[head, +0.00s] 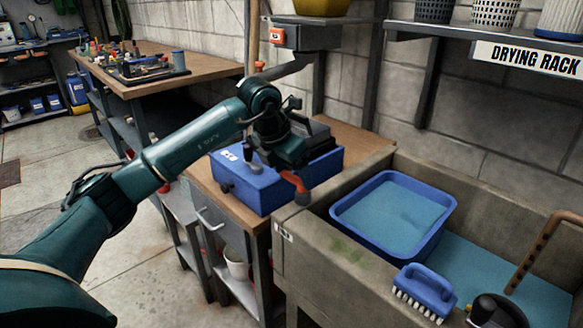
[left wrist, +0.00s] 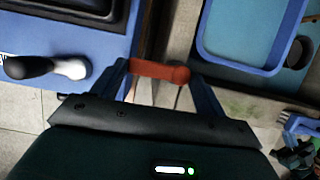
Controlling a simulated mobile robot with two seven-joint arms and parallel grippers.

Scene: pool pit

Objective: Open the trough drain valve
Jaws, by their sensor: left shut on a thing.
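My left gripper (head: 292,168) is over the near left end of the grey concrete trough (head: 335,262). It is shut on a red handle (left wrist: 158,71), which lies crosswise between its blue fingers in the left wrist view. In the head view, a red bar shows below the gripper, with a grey end piece at its tip. I take the red handle for the drain valve's lever; its pivot and the valve body are hidden. The drain opening is not visible. I cannot make out my right gripper.
A blue box (head: 268,196) with a dark-knobbed lever (left wrist: 45,68) stands on a wooden bench beside the trough. A blue basin (head: 345,222) of water and a blue brush (head: 428,285) sit at the trough. Blue water lies in the trough. A rusty pipe (head: 540,250) rises at right.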

